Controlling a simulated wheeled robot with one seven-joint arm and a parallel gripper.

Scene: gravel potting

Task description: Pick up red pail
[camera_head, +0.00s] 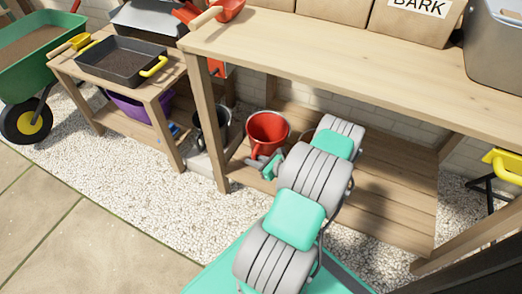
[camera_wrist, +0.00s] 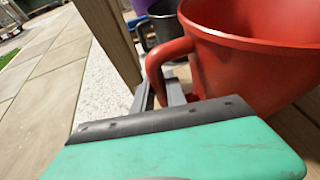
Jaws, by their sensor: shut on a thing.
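The red pail (camera_head: 267,128) stands upright at the left end of the lower shelf under the wooden bench in the head view. In the wrist view the red pail (camera_wrist: 255,65) fills the upper right, with a thick red handle (camera_wrist: 163,62) curving down its left side. My gripper (camera_head: 262,165) reaches the front left side of the pail. In the wrist view my gripper (camera_wrist: 172,92) has its fingers at the lower part of the handle and is shut on it. The fingertips are partly hidden by the handle.
The bench's front leg (camera_head: 208,125) rises just left of the pail. The bench top (camera_head: 330,55) overhangs the shelf (camera_head: 385,205). A dark bucket (camera_head: 211,128) stands behind the leg. A low table with a black tray (camera_head: 120,60) is further left. Gravel and paving lie in front.

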